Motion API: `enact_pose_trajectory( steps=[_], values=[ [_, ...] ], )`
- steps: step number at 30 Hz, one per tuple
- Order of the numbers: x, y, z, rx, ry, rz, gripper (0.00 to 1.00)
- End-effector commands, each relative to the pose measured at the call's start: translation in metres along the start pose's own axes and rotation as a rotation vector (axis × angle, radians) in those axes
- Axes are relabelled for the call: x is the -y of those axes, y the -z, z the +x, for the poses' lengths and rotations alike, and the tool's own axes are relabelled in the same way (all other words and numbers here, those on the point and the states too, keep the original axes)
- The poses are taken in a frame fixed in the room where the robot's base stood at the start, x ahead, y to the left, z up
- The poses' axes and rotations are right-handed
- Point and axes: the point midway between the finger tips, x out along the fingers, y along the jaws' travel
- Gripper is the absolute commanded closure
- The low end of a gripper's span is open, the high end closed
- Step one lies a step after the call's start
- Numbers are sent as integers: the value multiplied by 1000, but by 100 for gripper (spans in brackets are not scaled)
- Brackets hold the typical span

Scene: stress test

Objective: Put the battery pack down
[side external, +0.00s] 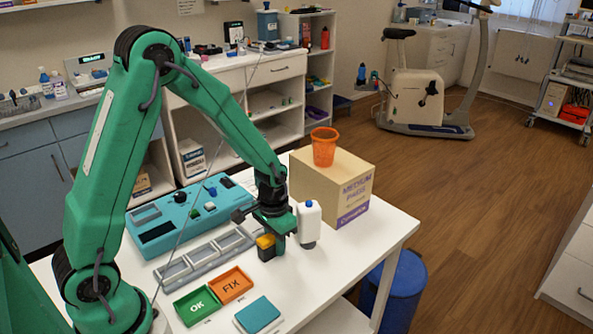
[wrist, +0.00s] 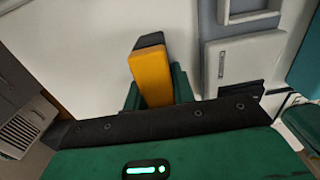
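The battery pack (side external: 266,247) is a small yellow block with a dark end. In the side view it is at my gripper (side external: 277,240), low over the white table (side external: 365,248). In the wrist view the battery pack (wrist: 152,76) stands out between the green fingers of my gripper (wrist: 157,92), which is shut on it. Its lower part is hidden by the fingers. I cannot tell whether it touches the table.
A white bottle (side external: 309,224) stands close right of my gripper, before a cardboard box (side external: 318,184) bearing an orange cup (side external: 324,150). Left are a grey compartment rack (side external: 178,273) and teal device (side external: 155,232). In front are green OK (side external: 184,315) and orange FIX (side external: 246,274) trays and a teal-topped block (side external: 258,314).

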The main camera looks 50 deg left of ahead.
Motion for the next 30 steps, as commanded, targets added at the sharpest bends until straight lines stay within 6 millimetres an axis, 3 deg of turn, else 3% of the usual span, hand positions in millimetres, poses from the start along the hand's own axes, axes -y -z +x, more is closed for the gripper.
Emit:
enact_pose_trajectory(
  steps=[1,3,17,27,30],
  values=[
    [0,0,0,0,0,0,88],
    [0,0,0,0,0,0,100],
    [0,1,-6,-3,0,0,100],
    [0,1,-42,-6,0,0,100],
    [-15,-7,-51,-4,0,6,100]
  ],
)
